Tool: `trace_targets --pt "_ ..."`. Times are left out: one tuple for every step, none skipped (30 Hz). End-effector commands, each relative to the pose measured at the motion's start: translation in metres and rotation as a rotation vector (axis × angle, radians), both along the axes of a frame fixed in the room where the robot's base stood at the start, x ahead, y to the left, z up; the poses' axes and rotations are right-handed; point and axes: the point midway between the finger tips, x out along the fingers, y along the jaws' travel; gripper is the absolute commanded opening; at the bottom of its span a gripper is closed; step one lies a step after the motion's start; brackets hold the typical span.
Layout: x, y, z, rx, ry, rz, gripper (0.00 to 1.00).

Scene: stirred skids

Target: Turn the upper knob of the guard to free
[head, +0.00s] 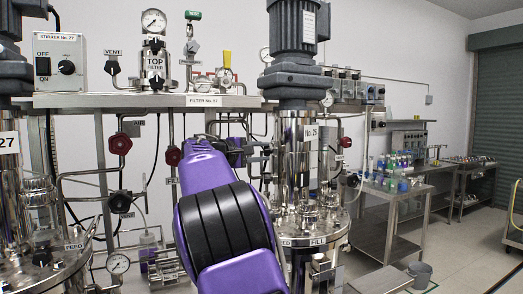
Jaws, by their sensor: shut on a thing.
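My gripper (257,149) reaches away from me past my purple arm, against the left side of the stirred vessel marked No. 26. It is shut on a small dark part there, which I take for the upper knob of the guard; the fingers and wrist hide most of it. The shiny metal guard (299,165) stands upright around the shaft, under the grey motor (297,40). I cannot read the knob's setting or any marking beside it.
A steel shelf (100,101) carries a stirrer control box (60,62), gauges and filter valves. Red handwheels (120,144) and pipes crowd the left. Another vessel stands at the far left. Benches with bottles (405,183) line the right; the floor there is mostly clear.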

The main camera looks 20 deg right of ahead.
Motion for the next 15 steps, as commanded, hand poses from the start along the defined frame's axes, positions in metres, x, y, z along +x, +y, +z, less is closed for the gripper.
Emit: trace_targets --pt "0.0002 -0.0003 0.0038 0.011 0.027 -0.001 0.00" --pt "0.0004 -0.0003 0.0037 0.019 0.048 -0.001 0.00" --pt "0.0006 -0.0004 0.0034 0.028 0.078 0.000 0.00" --pt "0.0008 -0.0007 0.0033 0.035 0.099 -0.001 0.00" --pt "0.0008 -0.0007 0.0030 0.042 0.120 -0.001 0.00" --pt "0.0012 -0.0004 0.0032 0.051 0.147 0.000 0.00" --pt "0.0012 -0.0004 0.0032 0.057 0.165 0.000 0.00" --pt "0.0011 -0.0007 0.0035 0.063 0.183 0.000 0.00" --pt "0.0014 -0.0006 0.0037 0.070 0.204 0.001 0.00" --pt "0.0016 -0.0005 0.0035 0.074 0.222 0.000 0.00" --pt "0.0016 -0.0004 0.0036 0.079 0.236 0.000 0.00" --pt "0.0017 -0.0005 0.0043 0.085 0.254 0.001 0.00" --pt "0.0017 -0.0006 0.0042 0.089 0.267 0.001 0.00" --pt "0.0017 -0.0006 0.0045 0.093 0.280 0.000 0.00" --pt "0.0022 -0.0004 0.0043 0.099 0.295 0.001 0.00"
